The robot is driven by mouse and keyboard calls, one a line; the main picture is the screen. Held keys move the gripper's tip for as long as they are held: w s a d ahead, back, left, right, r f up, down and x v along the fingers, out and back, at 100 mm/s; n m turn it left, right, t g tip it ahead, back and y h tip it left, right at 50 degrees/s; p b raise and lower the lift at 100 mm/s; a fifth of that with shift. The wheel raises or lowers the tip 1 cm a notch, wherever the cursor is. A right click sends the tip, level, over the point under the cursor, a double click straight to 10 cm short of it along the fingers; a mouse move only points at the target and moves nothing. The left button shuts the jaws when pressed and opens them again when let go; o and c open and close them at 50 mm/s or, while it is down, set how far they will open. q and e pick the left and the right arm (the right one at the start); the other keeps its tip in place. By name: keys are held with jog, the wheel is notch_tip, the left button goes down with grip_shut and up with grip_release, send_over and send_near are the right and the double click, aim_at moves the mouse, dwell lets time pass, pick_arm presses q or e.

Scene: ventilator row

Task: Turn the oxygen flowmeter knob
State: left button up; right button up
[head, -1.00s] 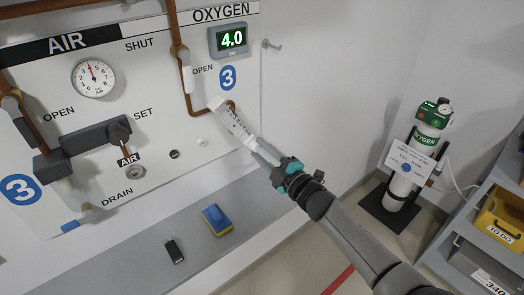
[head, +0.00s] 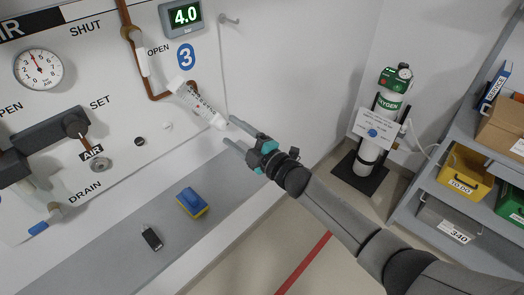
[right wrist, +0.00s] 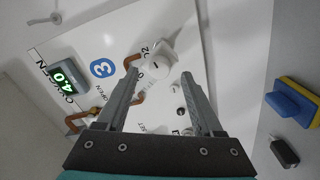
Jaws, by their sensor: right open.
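The oxygen flowmeter (head: 196,98) is a clear, slanted tube with markings on the wall panel, below the blue number 3. Its white knob (head: 219,122) is at the tube's lower end. In the right wrist view the knob (right wrist: 157,68) is a round white cap with a dark dash, seen between the fingertips. My right gripper (head: 229,130) is open and empty, just right of and below the knob in the head view. The fingers look apart from the knob; the exact gap is hard to tell. My left gripper is not in view.
The oxygen display (head: 185,15) reads 4.0. A grey ledge (head: 110,250) below the panel holds a blue and yellow block (head: 192,202) and a small dark device (head: 151,238). An oxygen cylinder (head: 376,130) and a shelf (head: 425,205) with bins stand at the right.

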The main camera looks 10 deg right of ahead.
jog(key=v, duration=1.3)
jog(key=shift+d, duration=0.1)
jog(key=s+d+f+m+g+h+b, duration=0.1)
jog(key=s+d+f+m+g+h, duration=0.2)
jog(key=f, duration=0.8)
jog(key=s+d+f+m+h+b, duration=0.1)
jog(key=s+d+f+m+h, duration=0.3)
jog(key=f, duration=0.7)
jog(key=s+d+f+m+g+h+b, duration=0.2)
jog(key=s+f+m, duration=0.2)
jog(key=f, duration=0.7)
jog(key=s+f+m+g+b, duration=0.1)
jog(key=s+f+m+g, duration=0.1)
jog(key=s+f, duration=0.4)
jog(key=s+f+m+g+h, duration=0.1)
jog(key=s+f+g, duration=0.3)
jog(key=s, duration=1.1)
jog(key=s+a+f+m+g+b, duration=0.1)
jog(key=s+f+m+g, duration=0.2)
jog(key=s+f, duration=0.5)
jog(key=shift+s+m+h+b, duration=0.35)
jog(key=shift+s+m, duration=0.25)
jog(key=shift+s, duration=0.6)
jog(key=shift+a+f, duration=0.1)
jog(key=shift+f, duration=0.05)
